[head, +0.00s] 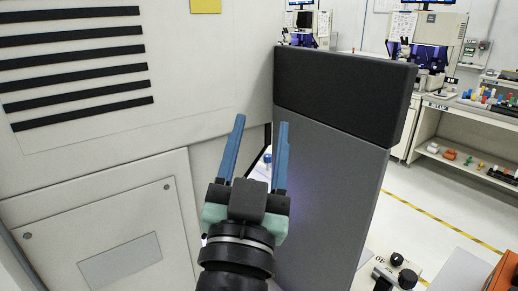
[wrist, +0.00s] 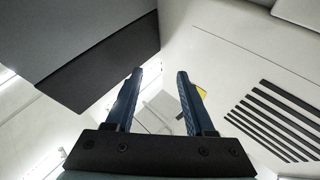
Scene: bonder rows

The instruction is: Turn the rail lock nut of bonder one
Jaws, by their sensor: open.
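My gripper (head: 261,121) is open and empty. Its two blue fingers point up and away in front of a large white housing (head: 95,175) and a grey panel with a black upper part (head: 335,185). In the wrist view my gripper (wrist: 160,72) also shows its fingers apart with nothing between them. No rail lock nut can be made out in either view. I cannot tell which machine is bonder one. A small blue item (head: 267,157) shows partly behind the right finger, in the gap between housing and panel.
The white housing has black slots (head: 75,60), which also show in the wrist view (wrist: 275,120). Black knobs (head: 397,260) stand at the lower right, near an orange box (head: 503,275). A shelf bench (head: 470,150) and another machine (head: 428,50) stand behind. Pale floor (head: 420,205) lies open at right.

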